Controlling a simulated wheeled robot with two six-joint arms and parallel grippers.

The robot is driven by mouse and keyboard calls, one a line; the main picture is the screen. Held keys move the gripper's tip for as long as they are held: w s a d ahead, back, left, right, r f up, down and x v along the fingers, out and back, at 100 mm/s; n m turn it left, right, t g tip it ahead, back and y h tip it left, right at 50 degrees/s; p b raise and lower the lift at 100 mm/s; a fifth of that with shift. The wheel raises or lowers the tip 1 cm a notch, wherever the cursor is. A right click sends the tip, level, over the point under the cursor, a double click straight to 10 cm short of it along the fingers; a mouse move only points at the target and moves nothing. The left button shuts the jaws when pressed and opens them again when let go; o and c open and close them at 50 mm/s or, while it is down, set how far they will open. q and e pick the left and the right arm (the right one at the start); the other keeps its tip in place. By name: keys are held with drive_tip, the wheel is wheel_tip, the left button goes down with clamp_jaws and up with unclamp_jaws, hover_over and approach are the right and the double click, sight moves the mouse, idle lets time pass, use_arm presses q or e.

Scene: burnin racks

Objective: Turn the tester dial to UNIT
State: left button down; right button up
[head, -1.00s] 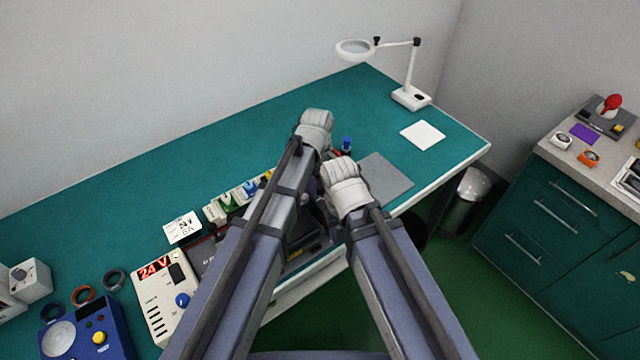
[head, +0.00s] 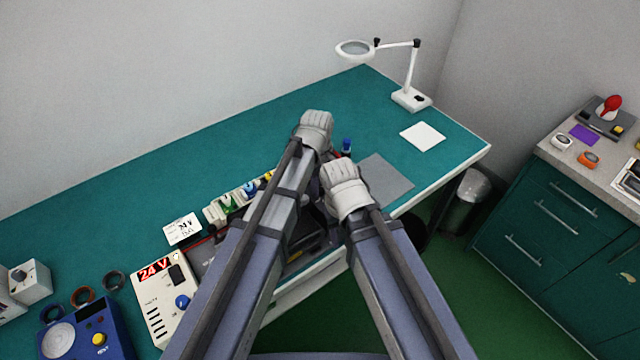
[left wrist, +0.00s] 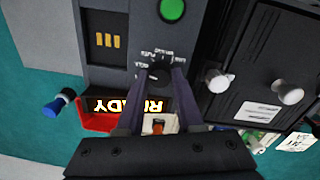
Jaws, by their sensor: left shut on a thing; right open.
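The tester (left wrist: 98,73) is a dark grey box in the left wrist view, with a green button (left wrist: 172,9), gold contacts (left wrist: 107,40) and a lit display (left wrist: 128,105) reading READY, upside down in this view. Its black dial (left wrist: 160,70) has small white labels around it, too small to read surely. My left gripper (left wrist: 159,78) is shut on the dial, one finger on each side. In the head view my left gripper (head: 315,132) and arm hide most of the tester. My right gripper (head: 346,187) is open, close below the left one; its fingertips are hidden.
A black unit with pale knobs (left wrist: 289,92) stands right of the tester in the left wrist view. A red part (left wrist: 95,121) and a blue-capped item (left wrist: 56,104) lie close by. A grey mat (head: 385,180), a white power supply (head: 160,305) and a lamp (head: 411,98) are on the bench.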

use_arm(q)
drive_tip(key=m, duration=0.6)
drive_tip(key=shift+a, duration=0.1)
drive_tip(key=m, duration=0.5)
drive_tip(key=shift+m, duration=0.3)
drive_tip(key=m, duration=0.6)
drive_tip(key=shift+w+g, duration=0.1)
drive_tip(key=shift+g, duration=0.3)
drive_tip(key=m, duration=0.5)
drive_tip(key=shift+m, duration=0.4)
drive_tip(key=c, duration=0.5)
unclamp_jaws()
drive_tip(key=shift+c, duration=0.2)
